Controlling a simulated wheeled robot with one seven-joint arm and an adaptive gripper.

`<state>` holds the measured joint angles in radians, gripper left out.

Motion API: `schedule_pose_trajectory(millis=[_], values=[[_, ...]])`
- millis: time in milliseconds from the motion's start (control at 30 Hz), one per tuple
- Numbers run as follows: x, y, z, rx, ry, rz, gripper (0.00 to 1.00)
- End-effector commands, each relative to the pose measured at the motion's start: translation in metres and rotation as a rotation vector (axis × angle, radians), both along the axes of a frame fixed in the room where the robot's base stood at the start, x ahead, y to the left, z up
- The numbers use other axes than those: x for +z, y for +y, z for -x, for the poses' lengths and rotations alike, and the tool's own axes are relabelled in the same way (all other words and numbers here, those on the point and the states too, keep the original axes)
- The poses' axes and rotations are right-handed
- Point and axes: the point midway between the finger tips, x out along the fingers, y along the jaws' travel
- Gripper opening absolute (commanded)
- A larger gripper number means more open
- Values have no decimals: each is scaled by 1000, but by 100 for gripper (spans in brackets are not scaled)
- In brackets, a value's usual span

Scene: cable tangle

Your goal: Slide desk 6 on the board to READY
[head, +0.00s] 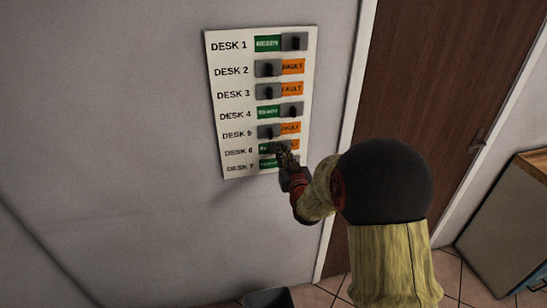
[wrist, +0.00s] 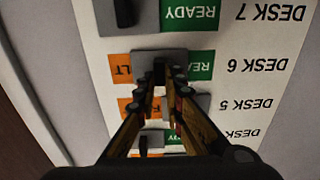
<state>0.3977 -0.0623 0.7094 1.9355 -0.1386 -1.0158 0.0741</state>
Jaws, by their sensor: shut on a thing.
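The white board (head: 216,103) hangs on the wall with rows DESK 1 to DESK 7. It shows upside down in the wrist view (wrist: 235,48). The desk 6 slider (wrist: 146,55) is a grey plate with a dark knob. It sits between the two ends of its row, with part of the orange FAULT label (wrist: 121,69) and part of the green READY label (wrist: 201,66) both showing. My gripper (wrist: 166,76) is shut on the slider's knob. In the head view my gripper (head: 287,160) covers much of the desk 6 and desk 7 sliders.
Desks 2, 3 and 5 show FAULT; desks 1, 4 and 7 show READY. The desk 5 slider (head: 268,132) lies just above and the desk 7 slider (wrist: 125,13) just below. A brown door (head: 425,80) and a cabinet (head: 505,210) stand right.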

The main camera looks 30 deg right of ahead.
Motion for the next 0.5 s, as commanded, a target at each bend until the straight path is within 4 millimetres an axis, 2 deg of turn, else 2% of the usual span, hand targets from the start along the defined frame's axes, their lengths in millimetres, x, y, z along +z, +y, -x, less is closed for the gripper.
schedule_pose_trajectory(millis=[33, 200, 500], values=[[-2, -12, 3, -5, -3, 3, 0], [0, -35, 10, -4, -3, 2, 0], [1, -41, 12, -2, -2, 2, 0]])
